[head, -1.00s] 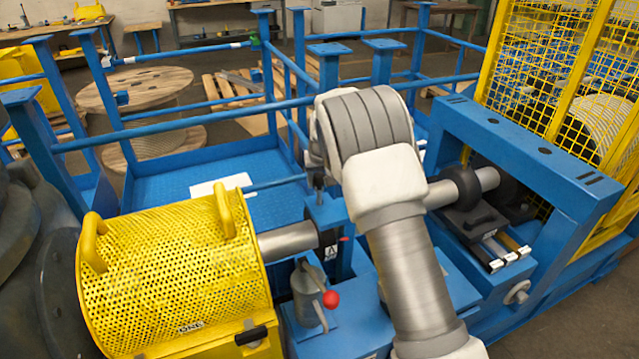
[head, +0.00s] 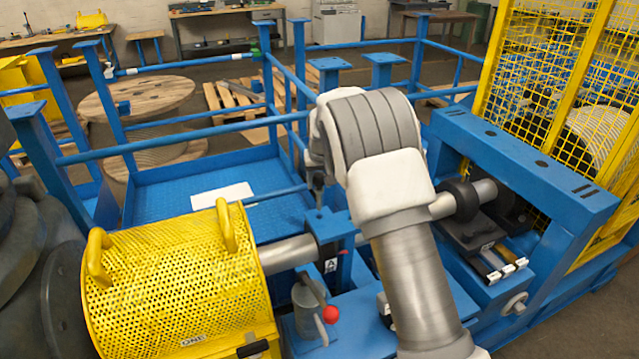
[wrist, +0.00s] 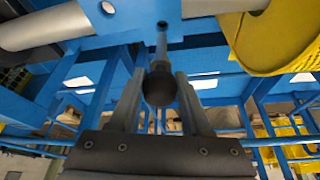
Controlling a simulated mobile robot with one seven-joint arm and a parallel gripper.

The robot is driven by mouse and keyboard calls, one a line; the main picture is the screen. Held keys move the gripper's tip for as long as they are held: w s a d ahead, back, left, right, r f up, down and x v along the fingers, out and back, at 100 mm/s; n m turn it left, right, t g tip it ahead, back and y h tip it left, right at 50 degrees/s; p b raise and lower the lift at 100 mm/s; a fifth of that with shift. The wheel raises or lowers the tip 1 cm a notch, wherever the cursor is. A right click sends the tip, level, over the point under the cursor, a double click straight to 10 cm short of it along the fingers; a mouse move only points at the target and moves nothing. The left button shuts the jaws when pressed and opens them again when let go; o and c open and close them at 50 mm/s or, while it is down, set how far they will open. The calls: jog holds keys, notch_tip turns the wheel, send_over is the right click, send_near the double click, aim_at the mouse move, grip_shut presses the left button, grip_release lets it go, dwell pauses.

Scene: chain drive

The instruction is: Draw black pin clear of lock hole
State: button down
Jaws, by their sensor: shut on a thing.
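The black pin has a round dark knob (wrist: 159,86) and a thin grey shaft (wrist: 162,48). In the wrist view my gripper (wrist: 160,88) is shut on the knob, one finger on each side. The shaft runs from the knob to the blue block (wrist: 205,28), where a dark round hole (wrist: 162,24) shows at its end. I cannot tell whether the tip is still inside. In the head view the pin (head: 318,183) stands upright over the blue block (head: 322,222); my fingers are mostly hidden by my arm.
A yellow perforated guard (head: 170,280) stands left of the block, with a grey shaft (head: 288,253) between them. A red-knobbed lever (head: 331,314) is in front. A blue frame (head: 530,165) and yellow mesh cage (head: 560,70) stand right. Blue rails (head: 190,136) lie behind.

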aim_at(319, 173)
jog(key=shift+r+p, duration=0.95)
jog(key=shift+r, duration=0.85)
